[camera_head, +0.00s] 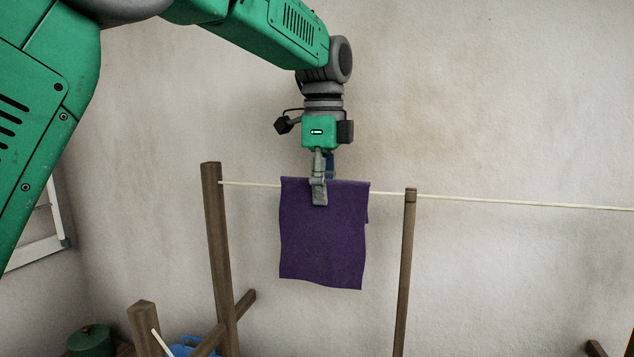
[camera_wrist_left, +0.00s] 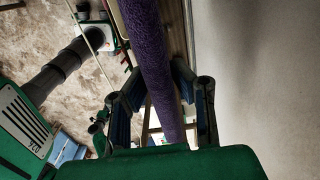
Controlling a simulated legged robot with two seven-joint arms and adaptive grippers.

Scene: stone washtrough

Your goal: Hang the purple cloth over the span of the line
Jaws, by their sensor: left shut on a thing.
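The purple cloth (camera_head: 322,240) hangs at the span of the line between two wooden posts. Its top edge is about level with the pale line (camera_head: 388,193), which meets it on both sides. A short rear flap shows at its right edge, so it looks folded over the line; the line behind the cloth is hidden. My left gripper (camera_head: 319,190) points down from above and is shut on the cloth's top, near the middle. In the left wrist view the cloth (camera_wrist_left: 155,60) runs as a thick fold between the fingers (camera_wrist_left: 160,100). My right gripper is in neither view.
The left post (camera_head: 213,250) and right post (camera_head: 405,270) stand on either side of the cloth. The line continues bare to the right. A shorter post (camera_head: 145,328), a green pot (camera_head: 90,341) and a blue object (camera_head: 195,346) are low at left. A plain wall is behind.

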